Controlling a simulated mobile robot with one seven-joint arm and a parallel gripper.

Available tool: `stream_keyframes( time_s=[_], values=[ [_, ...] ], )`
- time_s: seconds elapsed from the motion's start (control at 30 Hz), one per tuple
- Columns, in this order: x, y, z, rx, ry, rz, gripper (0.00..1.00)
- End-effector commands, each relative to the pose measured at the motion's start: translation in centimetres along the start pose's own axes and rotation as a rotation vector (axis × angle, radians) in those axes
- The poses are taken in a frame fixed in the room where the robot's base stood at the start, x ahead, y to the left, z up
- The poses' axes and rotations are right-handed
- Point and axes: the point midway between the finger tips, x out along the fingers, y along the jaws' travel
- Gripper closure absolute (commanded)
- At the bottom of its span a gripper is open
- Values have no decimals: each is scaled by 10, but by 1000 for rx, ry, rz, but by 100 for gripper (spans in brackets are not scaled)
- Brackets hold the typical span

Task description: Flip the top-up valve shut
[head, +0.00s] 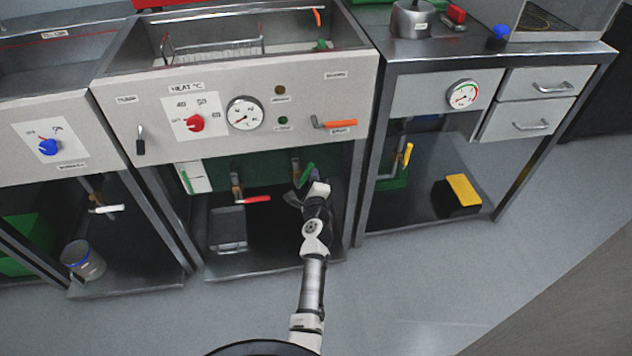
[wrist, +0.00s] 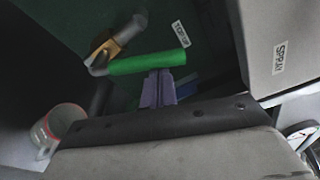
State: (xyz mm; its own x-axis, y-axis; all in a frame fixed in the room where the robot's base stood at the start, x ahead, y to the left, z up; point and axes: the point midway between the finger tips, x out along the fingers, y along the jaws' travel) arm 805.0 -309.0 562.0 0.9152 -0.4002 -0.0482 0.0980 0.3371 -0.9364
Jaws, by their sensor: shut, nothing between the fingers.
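The top-up valve's green lever (wrist: 147,62) runs nearly level across the wrist view, fixed to a brass body (wrist: 104,52) on a grey pipe. A small label, apparently TOP-UP (wrist: 181,34), is beside it. In the head view the green lever (head: 306,174) slants under the middle bench, partly hidden by my gripper. My gripper (wrist: 157,88) is shut and empty, its purple fingertips right against or just below the lever's middle; I cannot tell whether they touch. In the head view my gripper (head: 314,174) is just right of the lever.
A red-handled valve (head: 256,199) is to the left under the same bench. An orange lever (head: 334,124) sticks out of the panel above. A bench leg (head: 355,190) stands close on the right. A yellow-handled valve (head: 408,155) is under the right bench. The floor in front is clear.

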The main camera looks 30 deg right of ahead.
Motion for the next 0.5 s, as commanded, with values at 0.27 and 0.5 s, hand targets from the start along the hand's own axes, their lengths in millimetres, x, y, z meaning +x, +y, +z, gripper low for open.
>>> stream_keyframes(
  time_s=[0.27,0.5],
  values=[
    [-2,-2,16,-218,-3,-30,100],
    [-4,-2,25,-340,-2,-47,100]
  ],
)
